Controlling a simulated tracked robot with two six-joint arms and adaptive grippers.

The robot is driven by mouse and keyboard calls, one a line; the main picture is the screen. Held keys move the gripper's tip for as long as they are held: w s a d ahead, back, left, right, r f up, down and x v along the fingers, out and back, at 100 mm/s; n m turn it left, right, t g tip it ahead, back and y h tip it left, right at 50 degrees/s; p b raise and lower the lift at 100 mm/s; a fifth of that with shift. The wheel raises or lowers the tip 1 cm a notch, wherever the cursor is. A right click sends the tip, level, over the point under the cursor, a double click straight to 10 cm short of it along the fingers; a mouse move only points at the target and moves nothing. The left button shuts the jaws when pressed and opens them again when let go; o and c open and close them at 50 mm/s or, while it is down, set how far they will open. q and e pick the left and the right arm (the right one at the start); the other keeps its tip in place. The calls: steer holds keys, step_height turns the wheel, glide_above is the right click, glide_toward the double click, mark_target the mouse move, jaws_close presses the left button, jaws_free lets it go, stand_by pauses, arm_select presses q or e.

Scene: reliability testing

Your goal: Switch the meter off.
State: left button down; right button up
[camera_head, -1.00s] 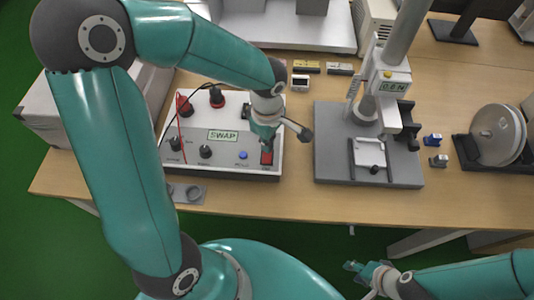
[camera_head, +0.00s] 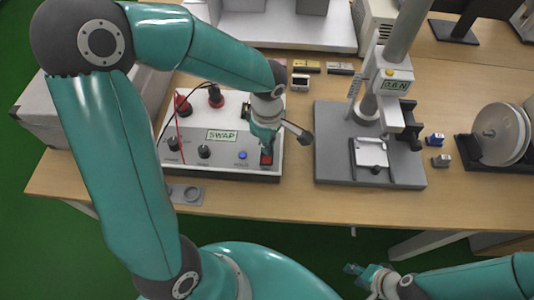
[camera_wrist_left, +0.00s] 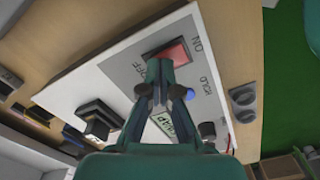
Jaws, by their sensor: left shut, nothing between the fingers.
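The meter (camera_head: 222,160) is a white box with a green display reading "SWAP", knobs, red and black terminals and a blue button. Its red rocker switch (camera_head: 266,160) is at the front right corner, and it also shows in the wrist view as a red switch (camera_wrist_left: 181,52) between the labels ON and OFF. My left gripper (camera_head: 267,149) points down at the switch. In the wrist view my left fingertips (camera_wrist_left: 160,66) are together and empty, at the edge of the switch on the OFF side. I cannot tell whether they touch it. My right gripper (camera_head: 366,275) is in front of the table, away from the meter.
A grey test stand (camera_head: 330,150) with a column and a small display stands right of the meter. A grey plate with round recesses (camera_head: 185,194) lies before the meter. The front table strip is mostly clear.

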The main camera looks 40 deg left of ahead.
arm_select(q)
steer(key=shift+f+b, duration=0.35)
steer(key=shift+r, duration=0.15)
steer(key=shift+r+p, duration=2.2)
steer(key=shift+r, duration=1.25)
steer(key=shift+f, duration=0.1)
